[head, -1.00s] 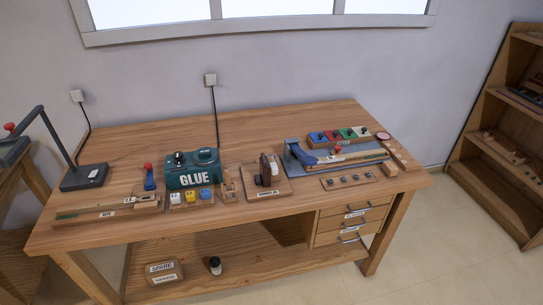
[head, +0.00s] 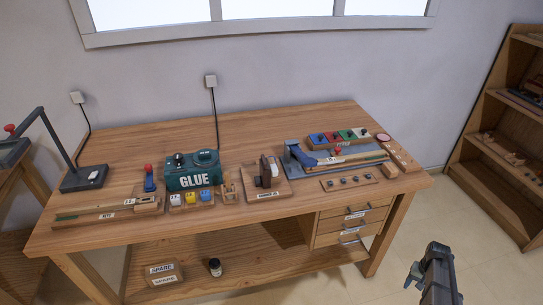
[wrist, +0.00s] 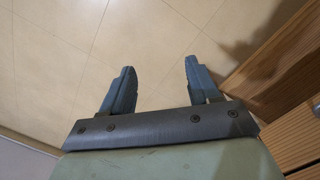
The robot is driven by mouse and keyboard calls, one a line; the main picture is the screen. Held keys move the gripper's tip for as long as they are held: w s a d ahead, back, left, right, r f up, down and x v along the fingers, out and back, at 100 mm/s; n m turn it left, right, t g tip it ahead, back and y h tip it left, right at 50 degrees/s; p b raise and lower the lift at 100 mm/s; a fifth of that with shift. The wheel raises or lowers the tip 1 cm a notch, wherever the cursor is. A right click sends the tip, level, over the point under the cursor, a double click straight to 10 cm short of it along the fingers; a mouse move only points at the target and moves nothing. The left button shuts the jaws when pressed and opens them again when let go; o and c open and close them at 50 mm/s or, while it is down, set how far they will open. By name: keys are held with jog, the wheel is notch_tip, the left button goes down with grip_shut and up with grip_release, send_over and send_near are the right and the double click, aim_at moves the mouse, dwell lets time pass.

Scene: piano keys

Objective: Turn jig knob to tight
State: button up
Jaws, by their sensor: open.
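A blue and grey jig (head: 310,157) with a small red knob (head: 338,151) stands at the right of the workbench. A wooden fixture (head: 265,181) with a dark upright part stands at the bench's middle. My gripper (head: 430,268) is low in front of the bench's right end, apart from all of these. In the wrist view its fingers (wrist: 159,66) are spread and empty above the floor.
A shelf (head: 510,140) stands right. Open floor lies between.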

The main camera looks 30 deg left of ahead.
jog(key=w+r+t, duration=0.4)
jog(key=w+r, duration=2.4)
jog(key=w+a+r+n+t, duration=0.15)
jog(key=w+a+r, duration=0.35)
jog(key=a+r, duration=0.5)
jog(key=s+a+r+n+g, duration=0.1)
jog(key=s+a+r+n, duration=0.15)
jog(key=a, duration=0.75)
jog(key=s+a+r+n+g, duration=0.1)
jog(key=s+a+n, duration=0.25)
jog(key=a, duration=0.65)
jog(key=s+a+r+n+g, duration=0.1)
jog(key=s+a+r+n, duration=0.15)
jog(key=a, duration=0.65)
jog(key=s+a+r+n+g, duration=0.1)
jog(key=s+a+n, duration=0.3)
jog(key=s+a, duration=0.8)
jog(key=s+a+r+n+g, duration=0.1)
jog(key=s+a+n, duration=0.3)
jog(key=s+a, duration=0.85)
jog(key=shift+t, duration=0.25)
jog(key=w+f, duration=0.1)
jog(key=f, duration=0.3)
jog(key=w+a+f, duration=0.1)
jog(key=f, duration=0.3)
jog(key=w+a+f, duration=0.1)
jog(key=f, duration=0.3)
jog(key=shift+f, duration=0.35)
